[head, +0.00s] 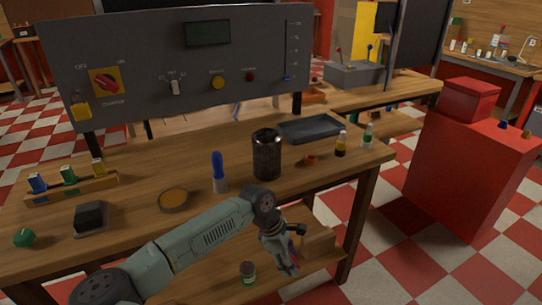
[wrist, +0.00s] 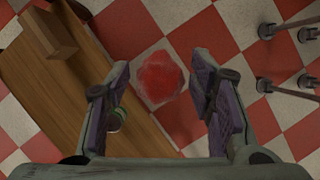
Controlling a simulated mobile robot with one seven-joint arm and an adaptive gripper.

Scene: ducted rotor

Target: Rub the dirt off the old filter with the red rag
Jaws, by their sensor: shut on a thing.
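My gripper (head: 290,262) hangs in front of the workbench, near its lower shelf. In the wrist view, my gripper's fingers (wrist: 161,72) stand well apart, with the red rag (wrist: 161,77), a soft round red wad, between their tips. The rag hardly shows in the head view. A dark, mottled upright cylinder (head: 267,155), which looks like the old filter, stands on the bench top, up and behind my gripper. The rag is apart from it. The cylinder is not in the wrist view.
A blue-handled tool (head: 219,172), a round shallow dish (head: 173,200), small bottles (head: 341,144) and a dark tray (head: 310,128) stand on the bench. A jar (head: 248,273) and a wooden block (head: 318,242) are on the lower shelf. A red cabinet (head: 470,165) stands at right.

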